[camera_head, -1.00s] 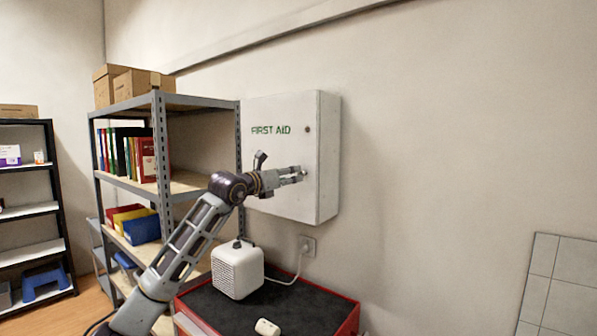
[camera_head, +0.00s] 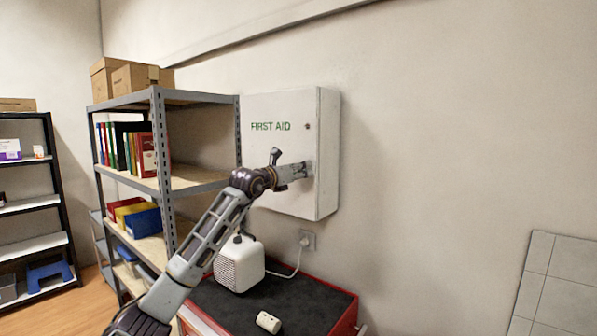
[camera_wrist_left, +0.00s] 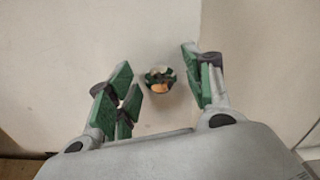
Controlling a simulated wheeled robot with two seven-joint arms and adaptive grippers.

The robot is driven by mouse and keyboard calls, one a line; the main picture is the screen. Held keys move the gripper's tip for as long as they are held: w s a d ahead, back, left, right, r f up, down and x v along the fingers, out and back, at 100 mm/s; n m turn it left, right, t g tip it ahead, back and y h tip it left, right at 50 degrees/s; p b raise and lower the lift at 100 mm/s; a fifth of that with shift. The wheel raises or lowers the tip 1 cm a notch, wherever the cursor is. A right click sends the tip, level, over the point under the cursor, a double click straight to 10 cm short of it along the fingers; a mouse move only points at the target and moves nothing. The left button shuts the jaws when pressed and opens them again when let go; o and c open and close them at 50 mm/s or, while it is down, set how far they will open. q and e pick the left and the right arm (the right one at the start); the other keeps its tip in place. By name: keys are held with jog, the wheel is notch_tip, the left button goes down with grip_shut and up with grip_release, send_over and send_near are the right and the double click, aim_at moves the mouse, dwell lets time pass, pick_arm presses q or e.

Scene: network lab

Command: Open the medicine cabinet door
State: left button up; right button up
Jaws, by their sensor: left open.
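The white medicine cabinet, marked FIRST AID in green (camera_head: 270,112), hangs on the wall, and its door looks shut. In the head view my left gripper (camera_head: 307,169) is at the right part of the door front, over the place of the knob, which it hides. In the left wrist view a small round shiny knob (camera_wrist_left: 160,78) shows on the white door (camera_wrist_left: 120,35). The open green-padded fingers of my left gripper (camera_wrist_left: 160,88) stand on either side of it, with gaps to the knob. My right gripper is in neither view.
A grey shelf unit (camera_head: 205,97) with binders and boxes stands left of the cabinet. Below is a red cart (camera_head: 345,325) with a dark top, carrying a white speaker-like box (camera_head: 238,265) and a small white item (camera_head: 268,322).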

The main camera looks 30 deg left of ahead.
pick_arm(q)
grip_shut()
jog(key=shift+s, duration=0.25)
